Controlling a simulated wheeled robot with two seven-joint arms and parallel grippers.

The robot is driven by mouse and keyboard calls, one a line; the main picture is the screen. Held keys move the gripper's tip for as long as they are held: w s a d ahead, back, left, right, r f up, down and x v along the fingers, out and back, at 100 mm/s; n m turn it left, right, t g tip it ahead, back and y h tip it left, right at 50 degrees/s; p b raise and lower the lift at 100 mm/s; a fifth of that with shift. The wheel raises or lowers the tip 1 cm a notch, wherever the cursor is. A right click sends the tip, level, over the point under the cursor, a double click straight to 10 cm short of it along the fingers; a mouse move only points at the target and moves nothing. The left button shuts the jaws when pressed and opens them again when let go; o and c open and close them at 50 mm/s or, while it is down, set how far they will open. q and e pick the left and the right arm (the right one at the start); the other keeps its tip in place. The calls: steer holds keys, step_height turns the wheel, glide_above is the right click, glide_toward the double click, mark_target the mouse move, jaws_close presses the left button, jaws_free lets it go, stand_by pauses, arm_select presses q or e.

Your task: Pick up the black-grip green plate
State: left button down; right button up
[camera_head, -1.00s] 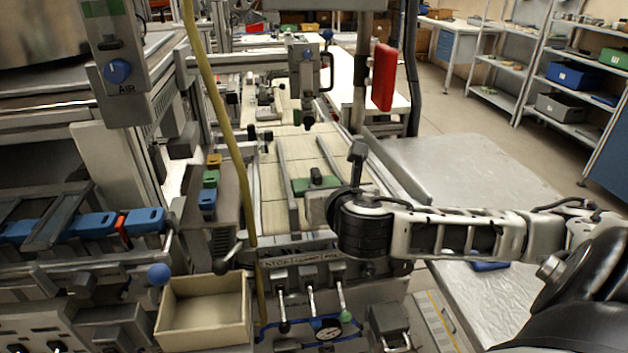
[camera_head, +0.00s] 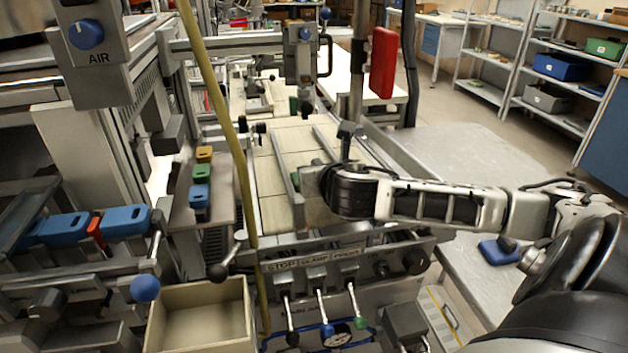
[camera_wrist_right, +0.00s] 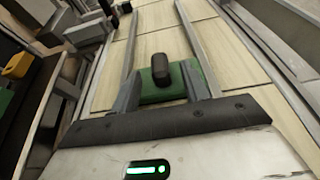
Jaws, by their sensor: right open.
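The green plate (camera_wrist_right: 147,94) with its black grip (camera_wrist_right: 160,67) lies flat on the pale tiled surface in the right wrist view. My right gripper (camera_wrist_right: 161,80) is open, its two grey fingers on either side of the plate and grip. I cannot tell whether the fingers touch the plate. In the head view my right gripper (camera_head: 312,182) is over the tiled bed, and it and the wrist hide nearly all of the plate. My left gripper is not in view.
Metal rails (camera_head: 286,165) run along the tiled bed (camera_head: 270,172). A yellow hose (camera_head: 222,115) hangs left of it. An empty beige box (camera_head: 203,315) stands front left. A blue piece with a dark grip (camera_head: 497,252) lies on the grey table (camera_head: 470,165) at right.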

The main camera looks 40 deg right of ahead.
steer(key=shift+s+r, duration=0.1)
jaws_close()
